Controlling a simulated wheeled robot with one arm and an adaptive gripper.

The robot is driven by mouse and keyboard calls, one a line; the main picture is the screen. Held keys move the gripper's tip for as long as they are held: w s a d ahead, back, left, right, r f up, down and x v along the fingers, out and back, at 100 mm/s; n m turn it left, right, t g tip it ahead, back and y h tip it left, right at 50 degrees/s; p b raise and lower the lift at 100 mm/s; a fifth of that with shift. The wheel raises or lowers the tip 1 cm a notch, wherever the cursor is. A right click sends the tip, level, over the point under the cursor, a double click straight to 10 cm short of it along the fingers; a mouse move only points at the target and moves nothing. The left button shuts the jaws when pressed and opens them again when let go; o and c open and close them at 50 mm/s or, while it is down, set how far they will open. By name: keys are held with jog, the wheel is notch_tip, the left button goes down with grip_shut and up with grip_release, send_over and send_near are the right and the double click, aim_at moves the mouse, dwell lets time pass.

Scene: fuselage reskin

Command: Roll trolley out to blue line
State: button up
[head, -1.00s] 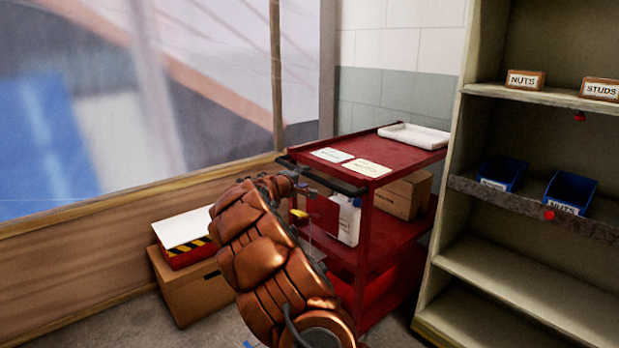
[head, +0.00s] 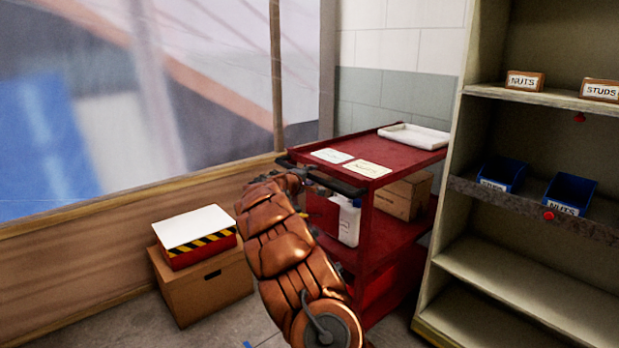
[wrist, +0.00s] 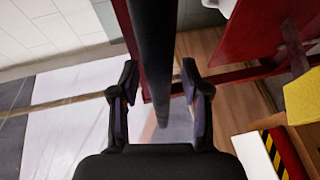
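The red trolley (head: 372,240) stands in the corner between the window wall and the shelving. Its black handle bar (head: 338,182) runs along its near left end. My gripper (head: 303,174) is at the left part of this handle, partly hidden behind my arm. In the wrist view my gripper (wrist: 158,75) is open. The handle bar (wrist: 152,40) passes between its two fingers, with gaps on both sides. A small blue mark (head: 248,345) shows on the floor at the bottom edge; I cannot tell whether it is the blue line.
A cardboard box (head: 203,288) with a red striped case (head: 200,240) on it stands left of the trolley. The tall shelving (head: 450,225) is close on the trolley's right. A white tray (head: 414,136) lies on the trolley top. Little floor shows in front.

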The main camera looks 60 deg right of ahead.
grip_shut()
jog(key=shift+a+f, duration=0.1)
jog(key=shift+a, duration=0.05)
dwell(0.4)
